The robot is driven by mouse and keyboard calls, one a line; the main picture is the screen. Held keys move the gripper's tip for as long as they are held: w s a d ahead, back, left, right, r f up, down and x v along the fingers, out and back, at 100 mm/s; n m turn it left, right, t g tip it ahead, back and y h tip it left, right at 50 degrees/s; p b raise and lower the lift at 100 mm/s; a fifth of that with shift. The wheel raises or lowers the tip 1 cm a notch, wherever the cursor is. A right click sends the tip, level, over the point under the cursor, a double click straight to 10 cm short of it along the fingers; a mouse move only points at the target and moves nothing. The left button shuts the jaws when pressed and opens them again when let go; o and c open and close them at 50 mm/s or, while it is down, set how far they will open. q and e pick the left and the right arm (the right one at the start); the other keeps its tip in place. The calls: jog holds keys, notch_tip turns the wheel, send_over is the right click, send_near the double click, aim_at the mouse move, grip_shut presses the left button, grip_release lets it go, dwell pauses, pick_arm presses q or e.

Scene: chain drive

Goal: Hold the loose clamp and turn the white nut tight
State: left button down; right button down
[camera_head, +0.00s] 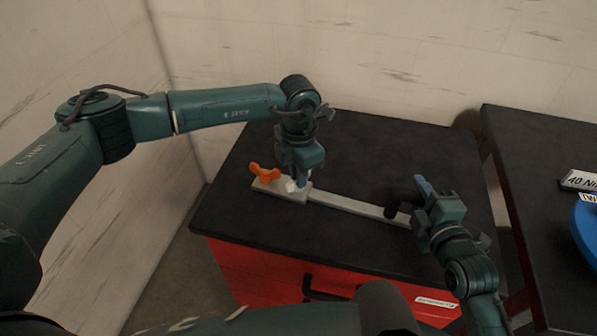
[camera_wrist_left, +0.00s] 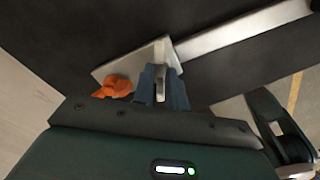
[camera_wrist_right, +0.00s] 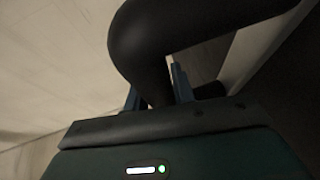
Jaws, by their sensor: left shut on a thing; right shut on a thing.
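A light grey block (camera_head: 265,185) lies on the black worktop, with a long grey bar (camera_head: 350,205) running from it to the right. My left gripper (camera_head: 301,180) points down over the block and is shut on the white nut (camera_head: 291,186); in the left wrist view, a pale piece (camera_wrist_left: 160,88) shows between its fingers. My right gripper (camera_head: 422,190) is by the bar's right end, shut on a black rounded part (camera_head: 398,205), which I take for the loose clamp. In the right wrist view this black part (camera_wrist_right: 150,50) fills much of the picture and hides the fingertips.
An orange wing-shaped piece (camera_head: 263,174) sits on the block's left end. The black top (camera_head: 350,140) of the red cabinet (camera_head: 265,275) is clear behind the bar. A second dark table (camera_head: 540,150) with a blue round object (camera_head: 588,225) and labels stands at right. A wall rises behind.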

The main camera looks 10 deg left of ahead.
pick_arm(q)
jog(key=m, duration=0.4)
jog(key=shift+m, duration=0.3)
pick_arm(e)
jog(key=shift+f, duration=0.1)
pick_arm(q)
jog(key=m, duration=0.3)
jog(key=shift+m, duration=0.4)
jog(key=m, duration=0.4)
jog(key=shift+m, duration=1.7)
jog(key=c, duration=1.4)
grip_release()
jog(key=shift+r, duration=0.1)
notch_tip(320, 180, up, 12)
